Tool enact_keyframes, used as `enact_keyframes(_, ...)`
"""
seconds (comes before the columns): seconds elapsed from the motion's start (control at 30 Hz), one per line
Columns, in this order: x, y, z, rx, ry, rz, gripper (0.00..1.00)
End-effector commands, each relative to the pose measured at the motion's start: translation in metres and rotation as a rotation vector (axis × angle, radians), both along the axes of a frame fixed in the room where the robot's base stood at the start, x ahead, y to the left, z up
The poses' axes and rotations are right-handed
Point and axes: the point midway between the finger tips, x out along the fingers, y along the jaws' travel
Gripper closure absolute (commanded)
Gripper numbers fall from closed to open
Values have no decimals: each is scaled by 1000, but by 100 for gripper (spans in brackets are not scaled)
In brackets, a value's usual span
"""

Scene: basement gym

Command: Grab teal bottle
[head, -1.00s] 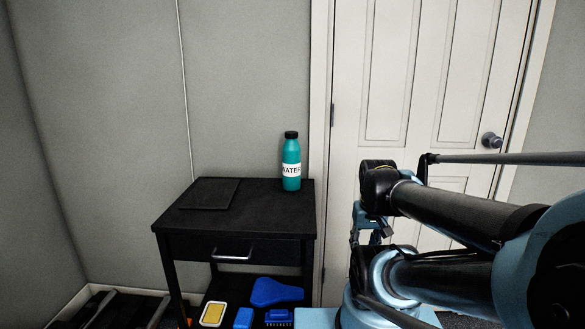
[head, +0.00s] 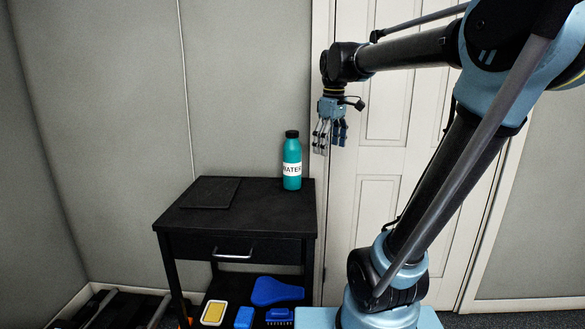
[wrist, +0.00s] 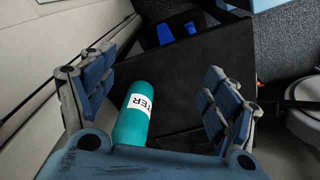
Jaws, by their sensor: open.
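The teal bottle (head: 292,162) stands upright on the black side table (head: 245,222), near its back right corner. It has a black cap and a white label reading "WATER". My gripper (head: 329,149) hangs fingers down to the right of the bottle, in front of the door, and looks apart from it. In the wrist view my gripper (wrist: 160,90) is open, with its blue-padded fingers spread to either side. The bottle (wrist: 132,113) shows between them, nearer the left finger, its lower end cut off by the gripper's palm. Nothing is held.
A flat dark pad (head: 209,192) lies on the left of the tabletop. Below the drawer, a yellow sponge in a white dish (head: 213,313), a blue brush (head: 279,317) and a blue item (head: 277,291) sit on the lower shelf. The white door (head: 385,130) is behind my arm.

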Motion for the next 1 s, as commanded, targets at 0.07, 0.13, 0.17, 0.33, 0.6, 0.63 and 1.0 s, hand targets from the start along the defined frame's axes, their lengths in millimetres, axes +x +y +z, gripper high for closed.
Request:
enact_keyframes(0.07,22,17,21,-7,11,92,20)
enact_keyframes(0.13,40,31,37,-14,20,173,20)
enact_keyframes(0.17,47,38,43,-17,23,208,20)
enact_keyframes(0.33,85,75,74,-30,45,396,20)
enact_keyframes(0.6,119,116,100,-40,67,589,20)
enact_keyframes(0.63,120,119,101,-41,69,600,20)
enact_keyframes(1.0,124,124,63,-42,70,625,20)
